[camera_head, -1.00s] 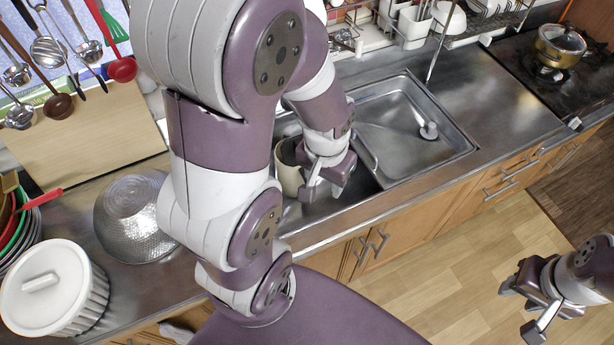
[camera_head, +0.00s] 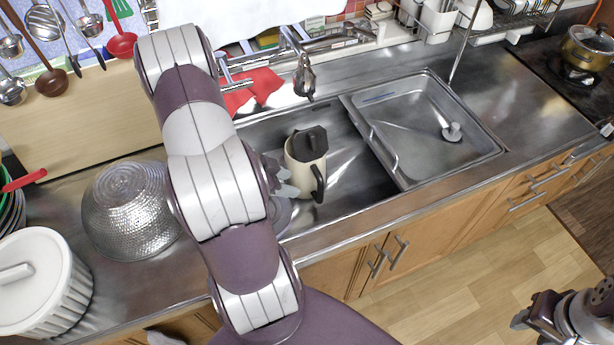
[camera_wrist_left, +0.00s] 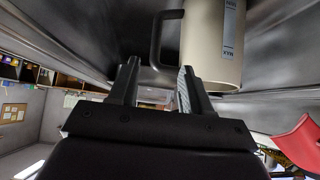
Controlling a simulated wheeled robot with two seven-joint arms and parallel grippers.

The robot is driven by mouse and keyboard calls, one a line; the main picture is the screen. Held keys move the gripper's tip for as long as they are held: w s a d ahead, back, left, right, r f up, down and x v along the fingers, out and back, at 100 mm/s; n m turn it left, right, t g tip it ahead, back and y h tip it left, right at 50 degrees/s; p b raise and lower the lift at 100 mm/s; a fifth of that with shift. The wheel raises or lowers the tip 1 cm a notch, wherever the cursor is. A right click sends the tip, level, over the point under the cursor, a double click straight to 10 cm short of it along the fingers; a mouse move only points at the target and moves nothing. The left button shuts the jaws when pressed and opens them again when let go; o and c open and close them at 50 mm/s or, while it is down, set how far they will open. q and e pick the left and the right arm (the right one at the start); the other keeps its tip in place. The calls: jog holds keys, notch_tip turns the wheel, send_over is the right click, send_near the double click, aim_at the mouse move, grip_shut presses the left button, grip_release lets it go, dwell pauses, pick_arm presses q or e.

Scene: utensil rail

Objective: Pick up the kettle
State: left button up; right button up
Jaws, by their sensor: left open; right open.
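The kettle (camera_head: 301,172) is beige with a black lid and a black handle. It stands in the sink basin, its handle toward the front right in the head view. My left gripper (camera_head: 283,183) is at the kettle's left side, partly hidden by my forearm. In the left wrist view its open fingers (camera_wrist_left: 158,84) point toward the kettle (camera_wrist_left: 213,48), with the black handle beyond the gap between them. The right finger overlaps the body in the picture; contact cannot be told. My right gripper (camera_head: 530,322) is open and empty at the lower right, away from the counter.
The faucet (camera_head: 304,75) hangs over the back of the sink. A metal drain tray (camera_head: 425,135) covers the basin's right part. A hammered metal bowl (camera_head: 128,210) and a white lidded pot (camera_head: 35,285) stand at left. A red cloth (camera_head: 250,90) lies behind the sink.

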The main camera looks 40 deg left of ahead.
aim_at(321, 189)
pick_arm(q)
jog(key=x, duration=0.4)
jog(key=b+x, duration=0.1)
jog(key=x, duration=0.3)
jog(key=d+x, duration=0.1)
jog(key=x, duration=0.2)
jog(key=shift+w+d, duration=0.15)
jog(key=shift+w, duration=0.2)
jog(key=shift+w+f, duration=0.25)
jog(key=shift+w, duration=0.05)
jog(key=shift+s, duration=0.1)
jog(key=c, duration=0.8)
grip_shut()
jog(key=shift+r, duration=0.15)
